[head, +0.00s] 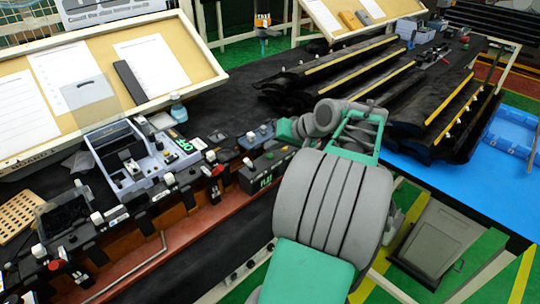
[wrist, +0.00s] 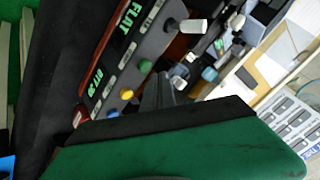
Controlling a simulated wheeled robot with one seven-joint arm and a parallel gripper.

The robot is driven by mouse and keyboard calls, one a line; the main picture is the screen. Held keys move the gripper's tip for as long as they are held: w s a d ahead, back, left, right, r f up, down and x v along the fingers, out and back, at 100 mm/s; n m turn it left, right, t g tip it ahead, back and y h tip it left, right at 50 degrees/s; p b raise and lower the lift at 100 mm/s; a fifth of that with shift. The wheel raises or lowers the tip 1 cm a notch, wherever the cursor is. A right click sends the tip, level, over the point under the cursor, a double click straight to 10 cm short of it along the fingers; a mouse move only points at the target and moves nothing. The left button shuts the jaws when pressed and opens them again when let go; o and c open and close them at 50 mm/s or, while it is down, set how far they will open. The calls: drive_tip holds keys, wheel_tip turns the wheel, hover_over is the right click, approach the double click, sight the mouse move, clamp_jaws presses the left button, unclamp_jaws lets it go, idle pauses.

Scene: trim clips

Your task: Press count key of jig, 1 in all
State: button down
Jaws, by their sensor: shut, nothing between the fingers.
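The jig's control box (head: 265,172) stands at the front edge of the black bench, with green lettering on its face. In the wrist view the same box (wrist: 108,75) shows a "FLAT" label, a second green readout, and a green key (wrist: 145,66), a yellow key (wrist: 127,94) and a blue key (wrist: 113,114). I cannot read which one is the count key. My gripper (wrist: 165,90) is shut and empty, its dark fingertips close beside the keys; contact cannot be told. In the head view my arm hides the fingertips.
Long black trim pieces (head: 340,70) lie on the bench behind my arm. A blue table surface (head: 450,190) is at right.

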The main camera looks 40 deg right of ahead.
sight(273, 156)
drive_tip(key=shift+f, duration=0.45)
drive_tip(key=shift+f+b, duration=0.45)
idle(0.5)
drive_tip(key=shift+r, duration=0.1)
drive_tip(key=shift+r+p, duration=0.8)
drive_tip(key=shift+p, duration=0.05)
wheel_tip(273, 156, up, 5)
drive_tip(key=p, duration=0.4)
idle(0.7)
